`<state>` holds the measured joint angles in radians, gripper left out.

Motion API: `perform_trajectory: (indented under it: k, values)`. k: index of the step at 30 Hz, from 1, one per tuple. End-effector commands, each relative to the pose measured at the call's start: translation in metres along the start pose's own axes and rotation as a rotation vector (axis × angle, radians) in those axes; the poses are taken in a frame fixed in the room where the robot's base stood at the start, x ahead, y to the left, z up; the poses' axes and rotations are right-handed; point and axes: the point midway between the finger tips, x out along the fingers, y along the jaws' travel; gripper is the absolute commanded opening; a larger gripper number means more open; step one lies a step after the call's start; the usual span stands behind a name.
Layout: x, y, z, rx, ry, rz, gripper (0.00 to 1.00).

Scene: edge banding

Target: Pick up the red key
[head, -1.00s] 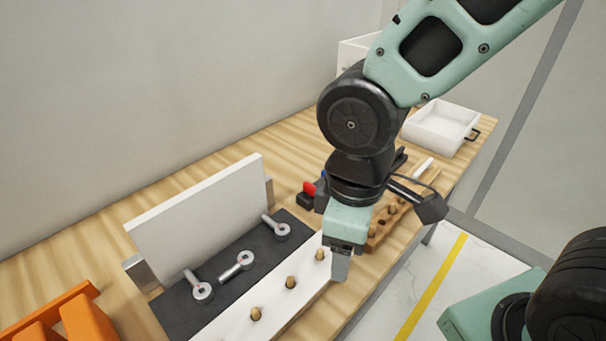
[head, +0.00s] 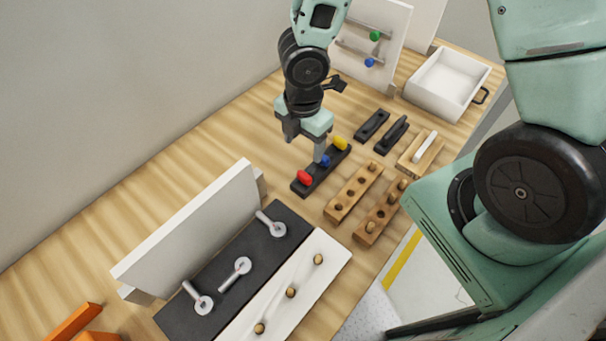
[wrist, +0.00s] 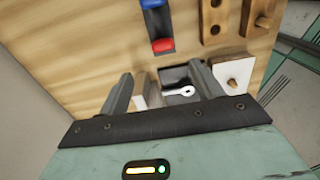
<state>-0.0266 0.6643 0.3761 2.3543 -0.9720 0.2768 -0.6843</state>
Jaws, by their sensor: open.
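The red key (head: 304,177) sits at the near left end of a black holder (head: 315,187), with a blue key (head: 324,161) in the middle and a yellow key (head: 341,143) at the far end. My gripper (head: 307,148) is open and empty above the holder, close to the blue key in the head view. In the wrist view the red key (wrist: 163,45) and blue key (wrist: 152,4) lie ahead of my gripper (wrist: 160,85), near the top edge. The red key is apart from both fingers.
Wooden peg blocks (head: 353,191) lie right of the holder. A white open box (head: 447,82) stands at the back right. Bare table lies left of the holder.

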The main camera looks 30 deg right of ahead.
Motion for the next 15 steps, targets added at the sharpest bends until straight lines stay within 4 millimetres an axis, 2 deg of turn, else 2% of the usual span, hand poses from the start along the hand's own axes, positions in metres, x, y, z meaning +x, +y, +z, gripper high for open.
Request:
perform_trajectory:
  k: [1, 6, 9, 15]
  values:
    - [0.015, -0.001, -0.001, -0.004, -0.001, -0.003, 0.65]
    - [0.048, -0.001, -0.001, -0.004, -0.001, -0.003, 0.65]
    - [0.061, 0.000, -0.001, -0.001, -0.001, -0.001, 0.65]
    - [0.070, 0.000, 0.000, 0.001, -0.002, 0.000, 0.65]
